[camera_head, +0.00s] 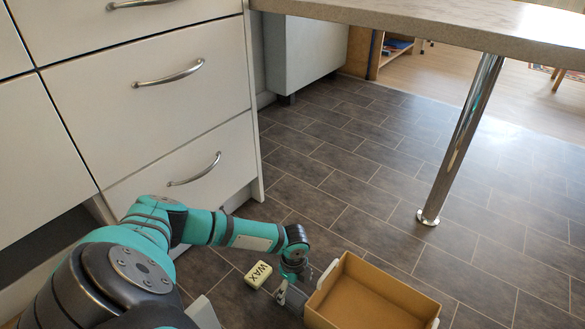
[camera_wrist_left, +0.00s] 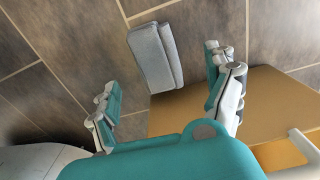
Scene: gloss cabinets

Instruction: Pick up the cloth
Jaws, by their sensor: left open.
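The cloth (camera_wrist_left: 155,57) shows in the left wrist view as a grey folded pad on the dark tiled floor. It lies beyond and between the two fingers of my left gripper (camera_wrist_left: 168,92), which is open and empty, with a gap of floor showing around the cloth. In the head view my left gripper (camera_head: 288,287) hangs low near the floor, beside the box. I cannot clearly separate the cloth from the grey gripper parts there. My right gripper is not in view.
An open tan box (camera_head: 365,295) stands just right of my left gripper; its side also shows in the wrist view (camera_wrist_left: 270,105). A WAX block (camera_head: 258,274) lies left of the gripper. White drawers (camera_head: 150,90) rise at left. A metal table leg (camera_head: 463,140) stands at right.

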